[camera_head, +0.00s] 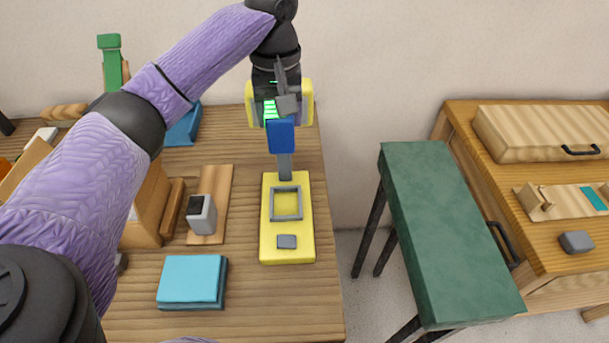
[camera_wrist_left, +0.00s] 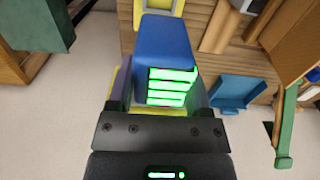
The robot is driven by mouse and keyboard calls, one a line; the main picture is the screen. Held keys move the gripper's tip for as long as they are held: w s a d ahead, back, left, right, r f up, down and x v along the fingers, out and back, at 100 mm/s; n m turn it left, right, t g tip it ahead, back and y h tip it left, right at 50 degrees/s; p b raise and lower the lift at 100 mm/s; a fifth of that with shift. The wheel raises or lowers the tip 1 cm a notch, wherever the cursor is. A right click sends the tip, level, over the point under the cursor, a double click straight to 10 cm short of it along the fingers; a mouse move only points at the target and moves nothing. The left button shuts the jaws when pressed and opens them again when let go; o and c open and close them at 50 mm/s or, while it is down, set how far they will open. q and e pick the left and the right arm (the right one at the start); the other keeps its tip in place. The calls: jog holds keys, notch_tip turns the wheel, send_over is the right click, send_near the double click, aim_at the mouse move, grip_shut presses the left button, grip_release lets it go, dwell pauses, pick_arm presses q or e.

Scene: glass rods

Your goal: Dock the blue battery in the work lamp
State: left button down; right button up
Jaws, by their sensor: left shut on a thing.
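The blue battery (camera_head: 281,137) is held by my left gripper (camera_head: 284,108), which is shut on it. Lit green bars show on the battery (camera_wrist_left: 163,42) in the left wrist view. The work lamp has a yellow base (camera_head: 287,252) with a raised grey square frame (camera_head: 286,217) and a grey button (camera_head: 287,242). Its grey post (camera_head: 284,168) rises behind the frame. The yellow lamp head (camera_head: 307,100) is partly hidden behind my gripper and the battery. The battery appears in front of the post's upper part, apart from the square frame. My right gripper is not in view.
A teal block (camera_head: 192,280) lies left of the lamp base. A grey device (camera_head: 201,214) stands on a wooden board nearby. A blue tray (camera_head: 184,125) lies farther back. A green bench (camera_head: 445,225) and a second wooden table (camera_head: 550,245) stand to the right.

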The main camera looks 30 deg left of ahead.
aim_at(281, 143)
pick_arm(q)
jog(key=f+b, duration=0.2)
jog(key=f, duration=0.4)
jog(key=f+b, duration=0.2)
jog(key=f, duration=0.4)
jog(key=f+b, duration=0.2)
jog(key=f, duration=0.4)
jog(key=shift+s, duration=0.3)
jog(key=shift+r, duration=0.15)
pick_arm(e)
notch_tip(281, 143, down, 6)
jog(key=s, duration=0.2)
pick_arm(q)
jog(key=shift+d, duration=0.1)
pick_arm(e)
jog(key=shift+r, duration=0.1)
pick_arm(q)
grip_release()
notch_tip(281, 143, up, 11)
jog(key=p, duration=0.4)
jog(key=shift+r, duration=0.5)
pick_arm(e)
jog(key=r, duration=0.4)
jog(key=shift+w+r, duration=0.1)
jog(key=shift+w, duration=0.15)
